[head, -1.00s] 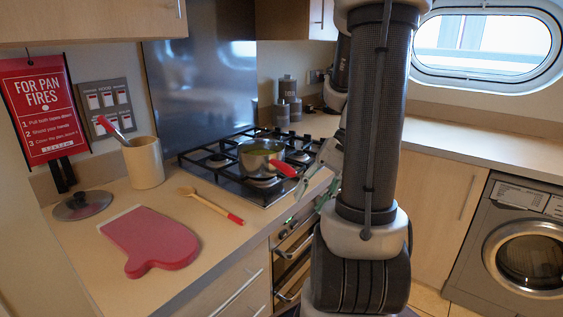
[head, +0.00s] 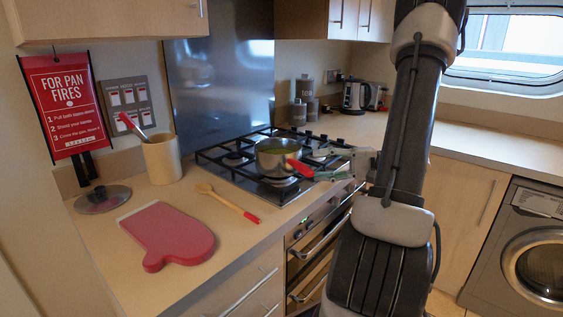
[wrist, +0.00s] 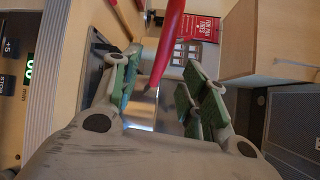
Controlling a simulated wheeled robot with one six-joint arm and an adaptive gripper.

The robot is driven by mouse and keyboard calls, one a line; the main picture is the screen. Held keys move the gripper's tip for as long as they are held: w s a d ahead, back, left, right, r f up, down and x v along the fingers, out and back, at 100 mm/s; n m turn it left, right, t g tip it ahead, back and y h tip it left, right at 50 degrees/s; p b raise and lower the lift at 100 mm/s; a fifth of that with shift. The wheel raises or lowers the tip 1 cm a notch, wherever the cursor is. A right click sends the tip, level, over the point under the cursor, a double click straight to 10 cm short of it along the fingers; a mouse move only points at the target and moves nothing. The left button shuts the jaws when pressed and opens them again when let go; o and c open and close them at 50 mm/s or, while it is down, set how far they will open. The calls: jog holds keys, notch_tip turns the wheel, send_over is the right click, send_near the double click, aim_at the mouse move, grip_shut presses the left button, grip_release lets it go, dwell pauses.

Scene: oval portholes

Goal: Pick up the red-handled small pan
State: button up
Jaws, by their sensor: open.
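My gripper (head: 332,167) is just right of the handle's end. In the wrist view, my gripper (wrist: 158,90) is open with green finger pads, and the red handle (wrist: 171,38) shows beyond and between the fingertips. I cannot tell how far the handle reaches between the pads. The pan's body is not clear in the wrist view.
The black hob grates (head: 235,154) surround the pan. A wooden spoon (head: 228,203), a red oven mitt (head: 168,236), a glass lid (head: 103,198) and a utensil crock (head: 162,159) are on the counter to the left. A kettle (head: 355,95) stands at the back.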

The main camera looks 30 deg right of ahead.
aim_at(298, 165)
jog(key=x, duration=0.7)
jog(key=shift+c, duration=0.4)
grip_shut()
